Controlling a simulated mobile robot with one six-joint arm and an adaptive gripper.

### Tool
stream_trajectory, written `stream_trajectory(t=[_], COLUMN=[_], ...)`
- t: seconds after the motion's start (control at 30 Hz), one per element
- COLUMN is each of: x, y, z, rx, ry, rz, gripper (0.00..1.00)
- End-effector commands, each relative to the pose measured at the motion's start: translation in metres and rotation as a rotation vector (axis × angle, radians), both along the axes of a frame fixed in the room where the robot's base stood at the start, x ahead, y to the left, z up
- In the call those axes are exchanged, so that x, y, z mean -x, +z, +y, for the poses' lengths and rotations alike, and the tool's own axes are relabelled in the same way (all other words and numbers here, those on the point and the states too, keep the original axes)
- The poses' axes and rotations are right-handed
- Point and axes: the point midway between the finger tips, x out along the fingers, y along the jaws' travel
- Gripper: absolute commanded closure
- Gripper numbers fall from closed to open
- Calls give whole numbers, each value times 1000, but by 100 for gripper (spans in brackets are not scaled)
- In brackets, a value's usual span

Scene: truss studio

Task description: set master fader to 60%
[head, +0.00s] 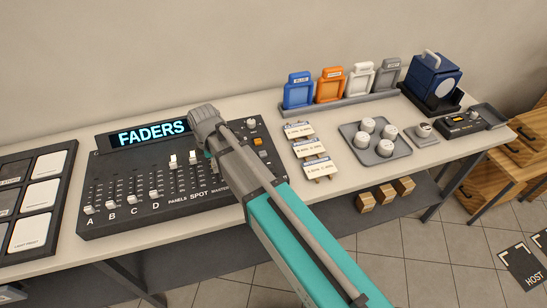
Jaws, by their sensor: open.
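The black fader console (150,222) lies on the bench, its screen (152,133) reading "FADERS". White caps of faders A to D sit low in their slots. Two more white caps stand higher, the panels fader (173,161) and the spot fader (193,158). The "MASTER" label (219,188) shows partly beside my arm. My arm covers the master column, so the master fader's cap and height cannot be made out. My arm's grey end is over the console's right half. My gripper's fingers are hidden behind it.
A panel with pale squares (40,192) is left of the console. Right of it are paper tags (314,148), a tray (375,151) of white knobs, coloured holders (331,86) on a rack and a blue lamp box (433,78). Wooden blocks (385,193) sit on the lower shelf.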

Motion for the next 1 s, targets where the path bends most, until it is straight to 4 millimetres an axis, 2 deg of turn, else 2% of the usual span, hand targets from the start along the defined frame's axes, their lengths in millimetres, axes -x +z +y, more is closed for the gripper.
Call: stream_trajectory(t=[0.27,0.5,1.0], x=[-11,-35,-31], y=[0,1,47], z=[4,11,9], rx=[0,0,0], ry=[0,0,0], rz=[0,0,0], gripper=[43,43,43])
